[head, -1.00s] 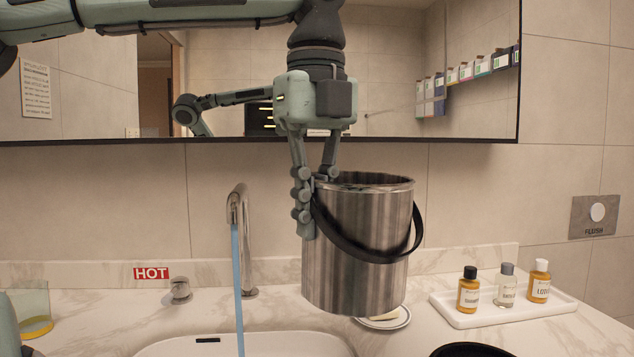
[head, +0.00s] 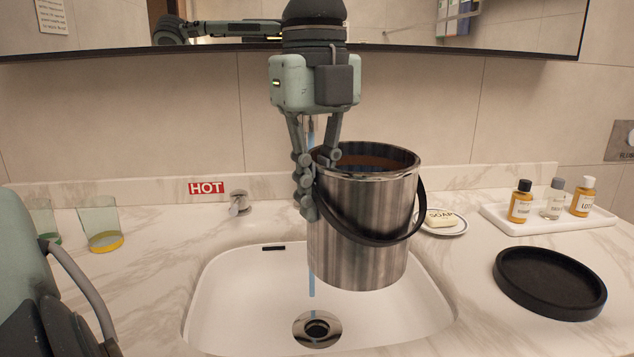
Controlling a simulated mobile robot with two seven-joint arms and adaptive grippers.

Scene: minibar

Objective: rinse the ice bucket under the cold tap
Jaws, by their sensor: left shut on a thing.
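The metal ice bucket (head: 365,240), with a dark handle, hangs upright above the white sink (head: 225,305). My left gripper (head: 310,190) is shut on its left rim, with the fingers pointing down. Running water (head: 312,285) shows as a thin blue stream below the bucket's left edge, down to the drain. A bit of it also shows between the fingers. The tap spout is hidden behind my gripper, and no cold knob is visible. I cannot tell whether water enters the bucket. A knob (head: 238,204) stands beside a red HOT sign (head: 206,188). My right gripper is not in view.
A soap dish (head: 458,230) with soap and a white tray (head: 505,227) of several small bottles stand at right. A round black lid or tray (head: 548,283) lies in front of them. Glasses (head: 100,225) stand at left. A mirror (head: 400,22) hangs behind.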

